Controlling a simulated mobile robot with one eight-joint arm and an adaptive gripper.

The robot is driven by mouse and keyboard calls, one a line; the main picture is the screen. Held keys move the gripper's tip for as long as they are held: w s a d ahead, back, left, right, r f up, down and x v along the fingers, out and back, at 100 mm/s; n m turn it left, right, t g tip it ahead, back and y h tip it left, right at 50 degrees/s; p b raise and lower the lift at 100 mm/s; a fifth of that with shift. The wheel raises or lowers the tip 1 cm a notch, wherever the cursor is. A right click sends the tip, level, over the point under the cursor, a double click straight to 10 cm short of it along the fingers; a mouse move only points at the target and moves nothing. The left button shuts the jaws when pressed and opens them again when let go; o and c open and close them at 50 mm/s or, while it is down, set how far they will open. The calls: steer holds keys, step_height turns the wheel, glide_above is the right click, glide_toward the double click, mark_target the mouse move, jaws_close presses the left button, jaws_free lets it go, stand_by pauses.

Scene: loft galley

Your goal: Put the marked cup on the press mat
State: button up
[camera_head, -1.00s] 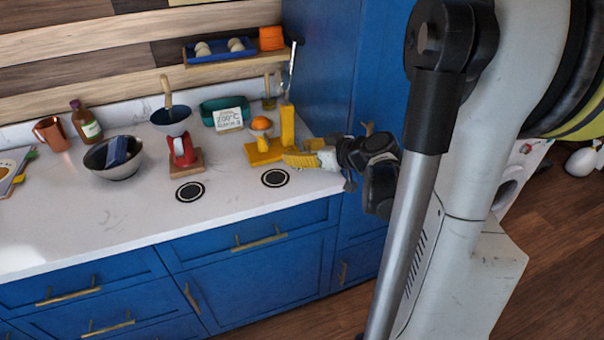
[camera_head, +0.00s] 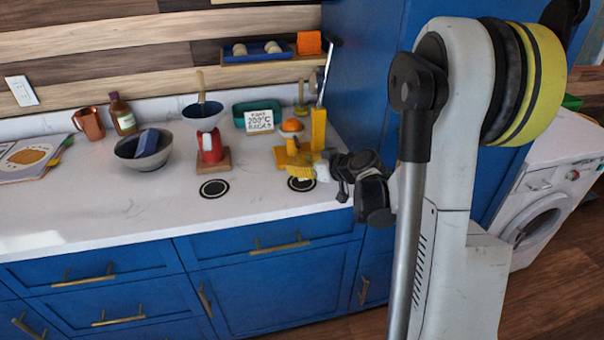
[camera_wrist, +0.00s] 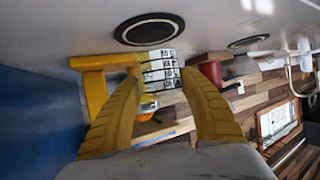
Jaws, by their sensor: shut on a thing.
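My gripper (camera_wrist: 160,78) has yellow fingers and is shut on the marked cup (camera_wrist: 161,66), a small white piece with black bands between the fingertips. In the head view, my gripper (camera_head: 300,172) is low at the counter's right end, in front of the yellow press (camera_head: 318,130); the cup cannot be made out there. The press mat (camera_head: 301,185), a black disc with a pale ring, is partly covered by the gripper. In the wrist view, the mat (camera_wrist: 149,29) lies just beyond the cup; whether the cup touches the counter cannot be told.
A second black ringed mat (camera_head: 214,189) lies left, before the red grinder (camera_head: 210,148). A white sign (camera_head: 259,121) and teal dish stand behind. A grey bowl (camera_head: 144,153) is farther left. The counter's front left is clear.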

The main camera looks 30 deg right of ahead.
step_height(320, 180, down, 2)
steer(key=shift+f+b, duration=0.2)
steer(key=shift+b, duration=0.15)
steer(key=shift+r, duration=0.15)
steer(key=o, duration=1.2)
steer(key=shift+c, duration=0.2)
